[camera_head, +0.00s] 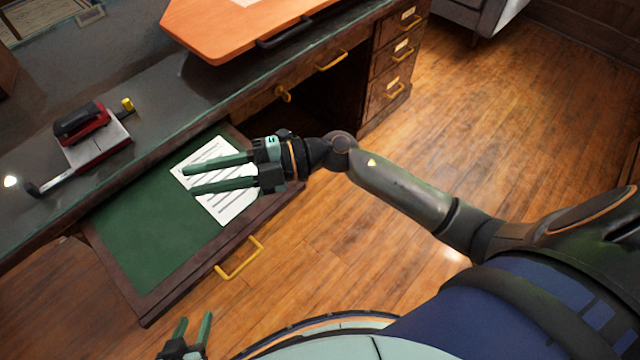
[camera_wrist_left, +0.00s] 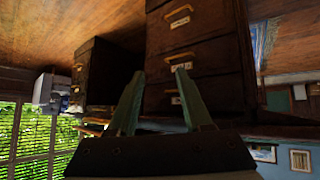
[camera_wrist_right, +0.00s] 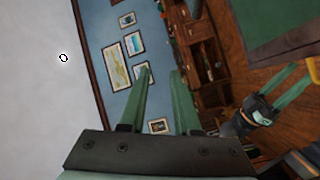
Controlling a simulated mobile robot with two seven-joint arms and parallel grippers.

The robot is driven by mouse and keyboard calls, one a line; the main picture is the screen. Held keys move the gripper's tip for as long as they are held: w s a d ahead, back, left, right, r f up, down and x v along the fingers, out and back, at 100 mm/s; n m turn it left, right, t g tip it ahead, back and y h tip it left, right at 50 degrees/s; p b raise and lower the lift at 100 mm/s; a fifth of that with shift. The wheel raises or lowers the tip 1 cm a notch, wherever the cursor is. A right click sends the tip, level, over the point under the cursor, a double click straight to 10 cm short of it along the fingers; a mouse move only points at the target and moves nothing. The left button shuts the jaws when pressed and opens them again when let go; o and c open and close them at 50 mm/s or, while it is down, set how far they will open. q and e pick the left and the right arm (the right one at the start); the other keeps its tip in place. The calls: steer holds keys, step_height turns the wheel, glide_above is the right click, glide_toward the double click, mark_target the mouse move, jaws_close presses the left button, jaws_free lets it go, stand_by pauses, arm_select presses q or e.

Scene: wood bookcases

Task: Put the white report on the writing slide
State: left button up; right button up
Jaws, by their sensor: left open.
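The white report (camera_head: 234,206), a sheet with dark printed lines, lies on the writing slide (camera_head: 145,235). The slide is a pulled-out green panel with a dark wood rim and a yellow handle (camera_head: 240,258). The report is at the slide's far right part, and my right gripper hides some of it. My right gripper (camera_head: 188,179) is over the report with its fingers apart and nothing between them; its fingers show in the right wrist view (camera_wrist_right: 161,72). My left gripper (camera_head: 194,318) is open and empty below the slide's front edge; its fingers show in the left wrist view (camera_wrist_left: 158,74).
The dark desk top (camera_head: 190,82) runs behind the slide. It holds a red and black device (camera_head: 90,135) at left and an orange board (camera_head: 235,25) at the back. Desk drawers (camera_head: 395,65) stand to the right. The near left of the green surface is clear.

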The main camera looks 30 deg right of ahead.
steer(key=w+d+f+m+t+h, duration=0.1)
steer(key=d+f+m+t+h, duration=1.05)
steer(key=m, duration=0.95)
steer(key=s+d+f+m+g+h, duration=0.2)
steer(key=s+f+g, duration=0.4)
steer(key=s+f, duration=0.7)
steer(key=f+m+h, duration=0.1)
steer(key=f+m, duration=0.1)
steer(key=shift+d+m, duration=0.25)
steer(key=shift+m, duration=0.15)
